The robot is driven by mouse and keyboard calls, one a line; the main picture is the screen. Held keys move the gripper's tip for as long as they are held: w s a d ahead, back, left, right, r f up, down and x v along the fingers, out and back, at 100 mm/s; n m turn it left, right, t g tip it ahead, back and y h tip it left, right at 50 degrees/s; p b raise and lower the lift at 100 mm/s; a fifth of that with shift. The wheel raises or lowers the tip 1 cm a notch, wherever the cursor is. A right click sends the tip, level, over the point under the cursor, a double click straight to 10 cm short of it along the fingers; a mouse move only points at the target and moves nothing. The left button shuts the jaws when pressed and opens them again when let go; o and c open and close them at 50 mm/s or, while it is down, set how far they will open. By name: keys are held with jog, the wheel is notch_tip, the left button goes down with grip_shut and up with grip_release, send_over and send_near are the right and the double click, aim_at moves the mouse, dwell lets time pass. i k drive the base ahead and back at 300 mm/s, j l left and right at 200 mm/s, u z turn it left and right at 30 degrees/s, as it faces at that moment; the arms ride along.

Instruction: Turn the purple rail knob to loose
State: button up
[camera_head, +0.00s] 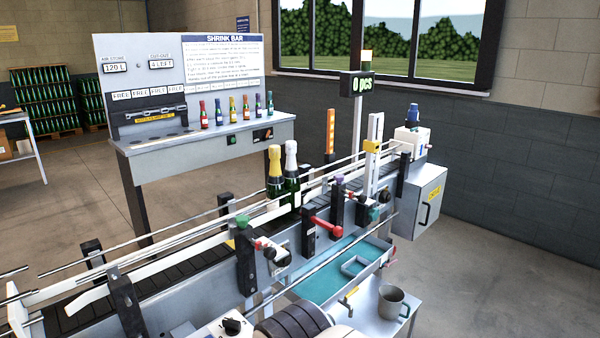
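The purple rail knob (339,178) sits on top of a dark post (338,207) on the near side of the conveyor, right of the picture's middle. It is small here, and I cannot read whether it is set tight or loose. A red lever (326,227) is just below and left of it. A green knob (242,221) tops a similar dark post farther left. My gripper is not recognisable in this view, so its opening cannot be seen.
Two bottles, one gold-topped (275,170) and one white-topped (291,168), stand on the conveyor (180,272) left of the purple knob. A teal tray (325,280) and a grey mug (392,303) are below it. A shrink bar bench (200,140) stands behind.

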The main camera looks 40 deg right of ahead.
aim_at(339, 178)
jog(key=l+u, duration=0.35)
jog(key=k+l+u, duration=0.2)
jog(key=l+u, duration=0.15)
jog(key=l, duration=0.15)
jog(key=k+l+u, duration=0.15)
jog(key=l+u, duration=0.2)
jog(key=k+l+u, duration=0.2)
jog(key=l+u, duration=0.15)
jog(key=k+l+u, duration=0.35)
jog(key=i+l, duration=0.05)
jog(key=i, duration=0.05)
